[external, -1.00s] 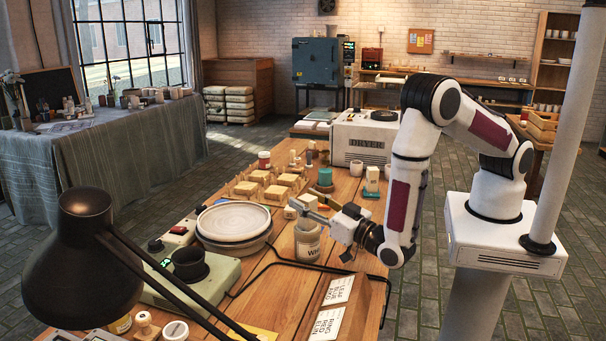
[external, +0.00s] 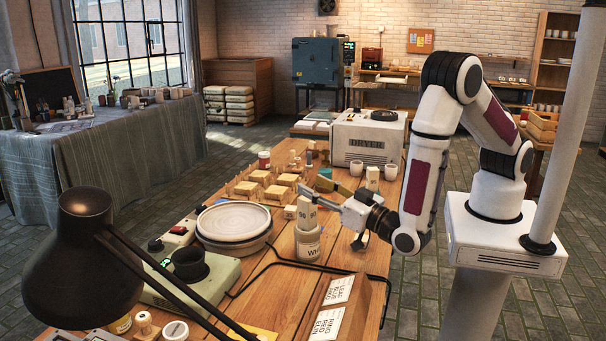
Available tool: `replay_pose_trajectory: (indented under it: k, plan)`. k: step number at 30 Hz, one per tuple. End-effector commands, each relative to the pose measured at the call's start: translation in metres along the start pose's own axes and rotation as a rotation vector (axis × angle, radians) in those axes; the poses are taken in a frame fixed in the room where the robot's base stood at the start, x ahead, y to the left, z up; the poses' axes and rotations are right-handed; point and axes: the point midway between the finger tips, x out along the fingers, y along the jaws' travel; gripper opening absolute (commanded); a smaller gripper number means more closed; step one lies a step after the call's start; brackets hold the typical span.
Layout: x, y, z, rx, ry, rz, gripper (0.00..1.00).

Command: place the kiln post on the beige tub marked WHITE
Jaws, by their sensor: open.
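The beige tub marked WHITE (external: 308,246) stands on the wooden table, its label partly readable. A pale cream block with dark markings, which looks like the kiln post (external: 306,214), stands upright on top of the tub. My gripper (external: 328,203) is open, just to the right of the post. It appears apart from the post, with one finger close to it; the exact gap is hard to tell.
A round white-topped wheel (external: 234,222) is left of the tub. Small wooden pieces (external: 275,192) lie behind it. A teal piece (external: 323,183) is partly behind my gripper. The dryer (external: 367,139) and two cups stand farther back. A black lamp (external: 90,250) and sign holder (external: 338,300) are in front.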

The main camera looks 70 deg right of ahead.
Motion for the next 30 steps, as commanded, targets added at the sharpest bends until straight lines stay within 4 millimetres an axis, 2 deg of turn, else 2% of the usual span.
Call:
replay_pose_trajectory:
  k: [9, 30]
  plan:
    - [0.003, 0.000, -0.018, 0.001, -0.001, 0.000, 0.44]
    - [0.003, 0.000, -0.020, 0.000, -0.001, 0.000, 0.44]
